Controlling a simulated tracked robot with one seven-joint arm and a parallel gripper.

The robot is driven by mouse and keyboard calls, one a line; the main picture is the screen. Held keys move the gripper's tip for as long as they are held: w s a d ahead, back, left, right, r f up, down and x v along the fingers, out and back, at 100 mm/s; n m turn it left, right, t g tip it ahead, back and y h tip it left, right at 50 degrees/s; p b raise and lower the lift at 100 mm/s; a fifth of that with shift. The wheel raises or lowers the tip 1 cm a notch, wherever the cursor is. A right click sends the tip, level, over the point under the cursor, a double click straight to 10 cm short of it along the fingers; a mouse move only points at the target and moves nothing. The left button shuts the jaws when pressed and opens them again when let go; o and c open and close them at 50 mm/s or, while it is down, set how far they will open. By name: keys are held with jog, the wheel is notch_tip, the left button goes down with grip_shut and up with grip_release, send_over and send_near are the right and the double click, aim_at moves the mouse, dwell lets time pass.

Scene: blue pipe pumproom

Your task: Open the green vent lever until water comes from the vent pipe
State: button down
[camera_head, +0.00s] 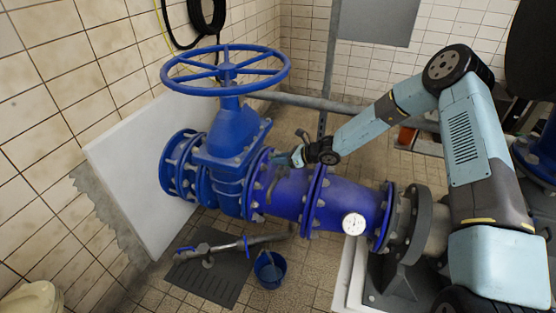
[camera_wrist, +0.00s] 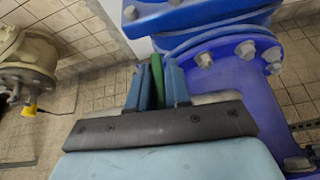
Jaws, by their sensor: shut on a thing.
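The green vent lever (camera_wrist: 157,78) stands between the two blue fingers of my gripper (camera_wrist: 158,84) in the wrist view. The fingers are shut on it, one on each side. In the head view my gripper (camera_head: 291,158) is at the top of the blue pipe, close to the flange beside the big valve. The lever is hard to make out there. A small dark curved pipe (camera_head: 272,187), possibly the vent pipe, shows on the near side of the blue pipe. I see no clear stream of water.
A large blue valve with a handwheel (camera_head: 226,71) rises left of my gripper. A gauge (camera_head: 354,223) sits on the pipe. A blue bucket (camera_head: 270,272) and a dark mat (camera_head: 214,277) with a grey pipe fitting are on the tiled floor below.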

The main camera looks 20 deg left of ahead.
jog(key=c, duration=1.3)
grip_release()
jog(key=shift+w+r, duration=0.1)
jog(key=shift+w, duration=0.1)
jog(key=shift+o, duration=0.7)
jog(key=shift+s, duration=0.1)
jog(key=v, duration=0.7)
jog(key=shift+d, duration=0.25)
